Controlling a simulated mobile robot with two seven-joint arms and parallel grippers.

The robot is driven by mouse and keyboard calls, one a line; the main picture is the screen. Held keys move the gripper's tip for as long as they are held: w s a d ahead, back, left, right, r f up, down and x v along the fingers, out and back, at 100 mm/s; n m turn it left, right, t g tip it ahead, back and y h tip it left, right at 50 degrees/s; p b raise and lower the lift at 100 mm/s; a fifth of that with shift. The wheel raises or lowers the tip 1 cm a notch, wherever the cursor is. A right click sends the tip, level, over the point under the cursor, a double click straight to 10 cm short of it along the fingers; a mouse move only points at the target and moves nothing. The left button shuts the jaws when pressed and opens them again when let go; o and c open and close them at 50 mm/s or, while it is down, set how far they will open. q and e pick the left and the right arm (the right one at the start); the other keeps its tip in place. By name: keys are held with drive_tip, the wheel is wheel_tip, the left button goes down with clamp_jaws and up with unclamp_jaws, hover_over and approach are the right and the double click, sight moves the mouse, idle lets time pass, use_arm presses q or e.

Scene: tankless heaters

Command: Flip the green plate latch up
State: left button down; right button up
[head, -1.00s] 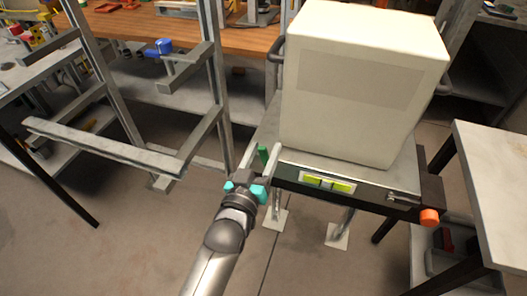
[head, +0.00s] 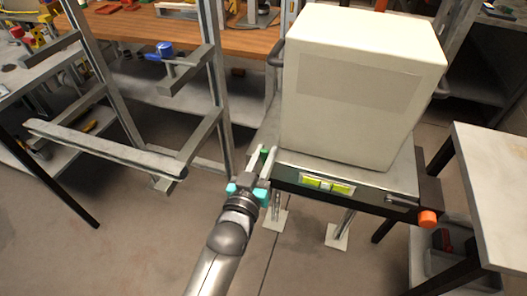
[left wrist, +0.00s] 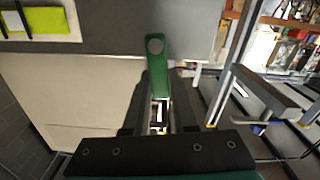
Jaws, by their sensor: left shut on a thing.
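The green plate latch (left wrist: 153,66) is a short green bar with a round grey pin near its end in the left wrist view. It stands at the left front corner of the plate under the white box, and only a small part of the latch (head: 265,152) shows in the head view. My left gripper (head: 262,154) has its two fingers on either side of the latch and is shut on it. My right gripper is not in view.
The large white box (head: 355,95) stands on the plate. A yellow-green level (head: 326,184) and an orange knob (head: 428,218) are on the cart's front. A grey metal frame (head: 105,150) stands left of the gripper, and a pale table (head: 495,175) stands at the right.

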use_arm(q)
drive_tip(key=shift+s+d+m+p, duration=0.1)
drive_tip(key=shift+d+m+p, duration=0.15)
drive_tip(key=shift+m, duration=0.25)
drive_tip(key=shift+s+d+m+p, duration=0.1)
drive_tip(key=shift+m+p, duration=0.15)
drive_tip(key=shift+m, duration=0.25)
drive_tip(key=c, duration=0.7)
unclamp_jaws()
drive_tip(key=p+v, duration=0.1)
drive_tip(key=v, duration=1.4)
drive_tip(key=shift+p, duration=0.4)
